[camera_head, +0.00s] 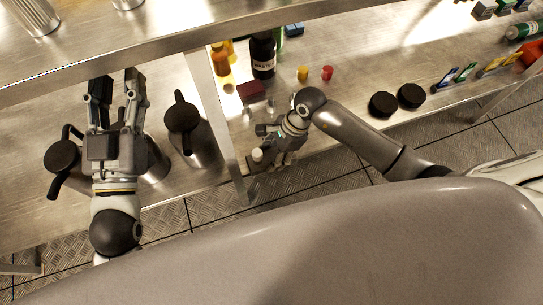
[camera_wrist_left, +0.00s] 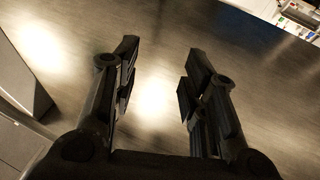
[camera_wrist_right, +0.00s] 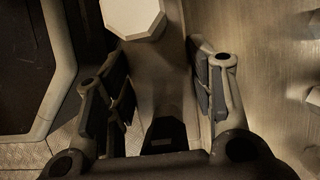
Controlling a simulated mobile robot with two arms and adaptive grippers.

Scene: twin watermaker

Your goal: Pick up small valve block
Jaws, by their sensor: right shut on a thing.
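My right gripper (camera_head: 272,148) is at the front edge of the metal table, in the middle of the head view. It is shut on a small piece with a pale, round-looking cap (camera_head: 257,155), which I take to be the small valve block. In the right wrist view, a pale many-sided cap (camera_wrist_right: 133,18) shows beyond the fingers, and a dark part lies between them. Most of the held piece is hidden by the fingers. My left gripper (camera_head: 117,84) is open and empty above the left part of the table. In the left wrist view, only bare metal lies between its fingers (camera_wrist_left: 160,62).
Dark-lidded jugs (camera_head: 183,118) stand under and beside my left gripper. A metal upright (camera_head: 212,105) stands left of my right gripper. A dark bottle (camera_head: 263,55), a dark red box (camera_head: 251,91), yellow and red caps (camera_head: 327,72) and black round pieces (camera_head: 383,104) are behind and right.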

